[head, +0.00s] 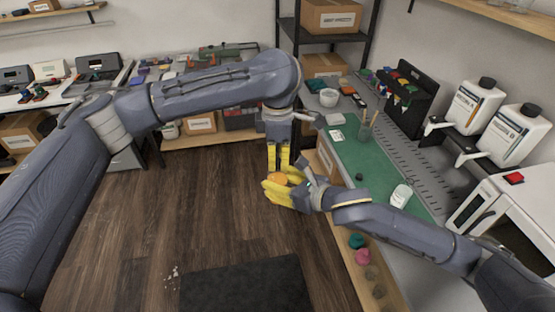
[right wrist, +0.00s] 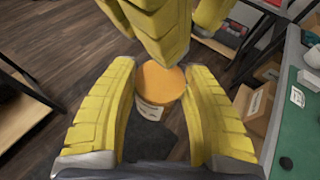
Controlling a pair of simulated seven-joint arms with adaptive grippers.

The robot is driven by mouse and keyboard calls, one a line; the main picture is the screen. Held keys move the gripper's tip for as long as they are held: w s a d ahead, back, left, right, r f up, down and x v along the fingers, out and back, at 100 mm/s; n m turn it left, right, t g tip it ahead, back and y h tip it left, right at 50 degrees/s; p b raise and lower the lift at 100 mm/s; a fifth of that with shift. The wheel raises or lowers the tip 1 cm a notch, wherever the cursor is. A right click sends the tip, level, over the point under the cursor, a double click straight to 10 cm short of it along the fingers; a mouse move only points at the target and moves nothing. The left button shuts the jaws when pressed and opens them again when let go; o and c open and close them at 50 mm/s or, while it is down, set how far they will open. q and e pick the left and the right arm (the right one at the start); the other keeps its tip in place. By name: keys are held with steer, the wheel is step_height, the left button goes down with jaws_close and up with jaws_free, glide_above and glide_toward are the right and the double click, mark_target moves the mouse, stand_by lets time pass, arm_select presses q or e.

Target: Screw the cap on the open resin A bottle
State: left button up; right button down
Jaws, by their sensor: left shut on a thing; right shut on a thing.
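A jar (right wrist: 155,100) with a flat orange top and a pale labelled body is between my grippers, above the floor. Its orange top also shows in the head view (head: 278,178). My right gripper (head: 272,190) is shut on it from the side. My left gripper (head: 279,160) points down and is shut at its top; its fingers partly hide the contact. A small white bottle (head: 401,196) stands on the green mat (head: 345,151). A small dark round piece, perhaps a cap (head: 359,177), lies on the mat. Two large white bottles (head: 473,107) (head: 520,135) with black caps stand at right.
The bench has a cup with tools (head: 367,128), a white tub (head: 328,97) and a black bin rack (head: 408,95). A white machine with a red button (head: 514,178) stands at right. Cardboard boxes sit on shelves behind. The wooden floor (head: 190,215) is largely open.

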arm_select(q)
steer(key=m, duration=0.5)
steer(key=o, duration=0.8)
steer(key=shift+c, duration=0.2)
step_height(320, 180, up, 12)
stand_by(0.5)
